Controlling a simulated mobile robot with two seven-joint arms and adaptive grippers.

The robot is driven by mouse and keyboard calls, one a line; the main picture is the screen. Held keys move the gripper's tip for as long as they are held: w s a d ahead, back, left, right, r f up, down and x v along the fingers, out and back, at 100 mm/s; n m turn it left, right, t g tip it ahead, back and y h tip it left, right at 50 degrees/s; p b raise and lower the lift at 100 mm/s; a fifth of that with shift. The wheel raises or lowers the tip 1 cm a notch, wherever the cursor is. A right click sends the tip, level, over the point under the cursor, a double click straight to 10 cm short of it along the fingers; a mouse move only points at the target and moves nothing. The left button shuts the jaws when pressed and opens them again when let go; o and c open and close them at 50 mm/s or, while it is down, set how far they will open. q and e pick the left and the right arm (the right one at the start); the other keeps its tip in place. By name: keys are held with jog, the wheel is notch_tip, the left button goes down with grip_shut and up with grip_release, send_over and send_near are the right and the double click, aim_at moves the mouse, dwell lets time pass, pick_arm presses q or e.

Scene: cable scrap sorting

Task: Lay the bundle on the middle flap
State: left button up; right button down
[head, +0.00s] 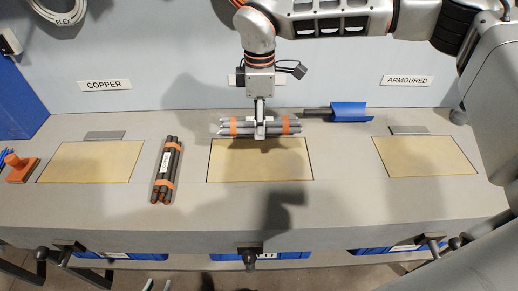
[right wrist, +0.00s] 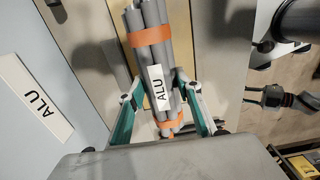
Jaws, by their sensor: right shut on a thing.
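The grey bundle (head: 290,124) has orange bands and shows an ALU label in the right wrist view (right wrist: 148,42). My right gripper (head: 260,134) comes down from above and is shut around its middle. The bundle lies crosswise over the back edge of the tan middle flap (head: 260,165); whether it touches the flap I cannot tell. In the right wrist view the bundle runs between the two fingers (right wrist: 160,110). My left gripper (head: 157,286) shows only its fingertips at the bottom edge, apart and empty.
A darker banded bundle (head: 157,188) lies left of the middle flap. The left flap (head: 90,163) and right flap (head: 425,157) are bare. A blue holder (head: 349,111) with a dark rod lies behind, right of the bundle. An orange-handled tool (head: 17,168) sits far left.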

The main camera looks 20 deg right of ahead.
aim_at(259, 158)
notch_tip(259, 158, down, 10)
jog(key=shift+r+b, duration=0.2)
jog(key=shift+b, duration=0.1)
jog(key=shift+f, duration=0.2)
jog(key=shift+f, duration=0.1)
jog(key=c, duration=1.4)
grip_release()
jog(key=shift+f, duration=0.1)
notch_tip(259, 158, up, 11)
jog(key=shift+r+p, duration=0.15)
jog(key=shift+p, duration=0.15)
jog(key=shift+r, duration=0.5)
